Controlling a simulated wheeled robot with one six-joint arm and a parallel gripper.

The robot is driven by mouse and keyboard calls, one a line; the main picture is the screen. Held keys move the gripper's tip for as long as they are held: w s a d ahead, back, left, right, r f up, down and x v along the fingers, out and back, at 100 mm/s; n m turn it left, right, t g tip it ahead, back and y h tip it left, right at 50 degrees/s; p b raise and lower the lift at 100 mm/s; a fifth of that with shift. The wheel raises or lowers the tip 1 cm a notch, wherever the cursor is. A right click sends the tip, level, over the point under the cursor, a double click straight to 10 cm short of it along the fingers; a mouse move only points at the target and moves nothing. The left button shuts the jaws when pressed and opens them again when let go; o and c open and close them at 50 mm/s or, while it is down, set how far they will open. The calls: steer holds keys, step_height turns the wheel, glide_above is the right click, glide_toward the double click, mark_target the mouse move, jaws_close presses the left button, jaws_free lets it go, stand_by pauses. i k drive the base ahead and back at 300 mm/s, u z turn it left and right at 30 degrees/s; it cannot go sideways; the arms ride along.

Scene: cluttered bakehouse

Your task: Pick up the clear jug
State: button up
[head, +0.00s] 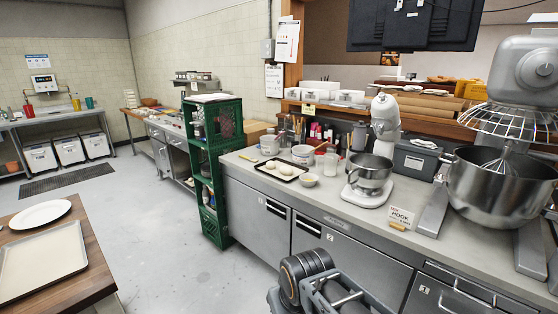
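A small clear vessel (331,164), which looks like the clear jug, stands upright on the grey counter (245,172). It is behind the small bowl (309,180) and to the left of the white stand mixer (368,181). It is too small in view to tell whether it has a handle or holds anything. Part of my arm shows at the bottom centre, in front of the counter and well below the vessel. My gripper's fingers are not in view.
A large mixer (506,193) fills the right. A green crate rack (208,209) stands at the counter's left end.

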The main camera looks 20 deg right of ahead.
mark_target(330, 159)
steer(key=u, duration=0.4)
steer(key=i, duration=1.85)
steer(key=z, duration=0.5)
steer(key=i, duration=0.9)
steer(key=z, duration=1.5)
steer(key=i, duration=0.65)
steer(key=z, duration=0.5)
